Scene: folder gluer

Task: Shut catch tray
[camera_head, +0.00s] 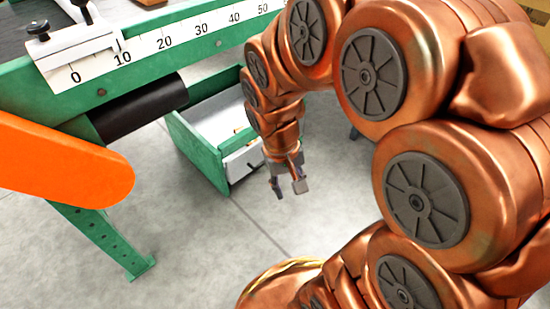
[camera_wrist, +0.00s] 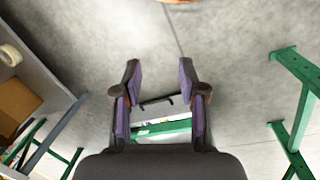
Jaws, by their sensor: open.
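The catch tray is a green-walled box with a pale inside, low under the machine in the head view; its green side wall (camera_head: 196,152) faces me. It appears pulled out, and a few small tan bits lie in it. Its pale front panel (camera_head: 240,162) is partly hidden by my arm. My gripper (camera_head: 287,184) points down, open and empty, just to the right of that front. In the wrist view the tray's green edge (camera_wrist: 163,128) and a dark bar handle (camera_wrist: 157,101) show between the open fingers (camera_wrist: 159,72). I see no contact.
The green machine frame (camera_head: 55,85) with a white ruler (camera_head: 170,42) runs above the tray. An orange guard (camera_head: 65,165) and dark roller (camera_head: 140,108) are at left. The wrist view shows a grey table (camera_wrist: 45,75) at left and green legs (camera_wrist: 298,70) at right. Grey floor is clear.

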